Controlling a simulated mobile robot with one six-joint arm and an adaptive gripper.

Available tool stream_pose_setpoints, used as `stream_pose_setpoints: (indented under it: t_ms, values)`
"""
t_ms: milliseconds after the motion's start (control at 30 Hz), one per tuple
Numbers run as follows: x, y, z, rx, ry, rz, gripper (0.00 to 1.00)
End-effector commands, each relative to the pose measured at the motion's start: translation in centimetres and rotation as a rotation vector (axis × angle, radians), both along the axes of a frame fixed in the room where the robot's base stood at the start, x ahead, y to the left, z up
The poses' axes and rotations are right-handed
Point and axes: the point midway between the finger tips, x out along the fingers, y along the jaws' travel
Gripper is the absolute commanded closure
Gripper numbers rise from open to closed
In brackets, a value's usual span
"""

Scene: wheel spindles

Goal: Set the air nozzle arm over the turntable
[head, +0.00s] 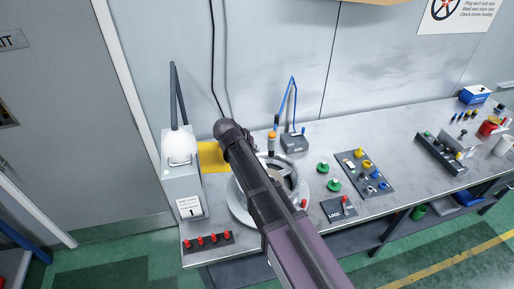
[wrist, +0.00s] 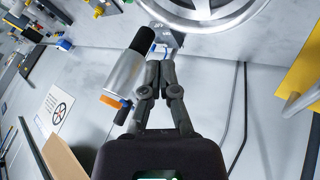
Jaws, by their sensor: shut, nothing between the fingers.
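The air nozzle arm is a thin blue bent tube (head: 286,97) rising from a grey box marked AIR (head: 294,143) behind the turntable. Its orange-and-black nozzle (head: 271,143) hangs left of the box, at the turntable's back edge. The turntable (head: 241,207) carries a wheel and is partly hidden by my arm. In the wrist view the nozzle is a silver cylinder (wrist: 125,80) with a black end and an orange lever. My gripper (wrist: 160,62) is shut and empty, close beside the nozzle; I cannot tell whether they touch. The head view hides my gripper behind my arm.
A yellow plate (head: 212,157) lies behind the turntable. Right are green knobs (head: 334,186), a LOCK panel (head: 338,209) and a dark tray of coloured parts (head: 365,172).

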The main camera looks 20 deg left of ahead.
Motion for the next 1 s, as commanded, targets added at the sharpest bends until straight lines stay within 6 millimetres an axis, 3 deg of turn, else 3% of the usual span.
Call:
stream_pose_setpoints:
  t_ms: [100,333,1000]
  values:
    - [-0.4,0.0,1.4,-0.001,0.001,-0.003,1.0]
    - [-0.9,0.0,2.6,-0.001,0.0,-0.008,1.0]
    - [-1.0,0.0,2.9,-0.001,0.0,-0.01,1.0]
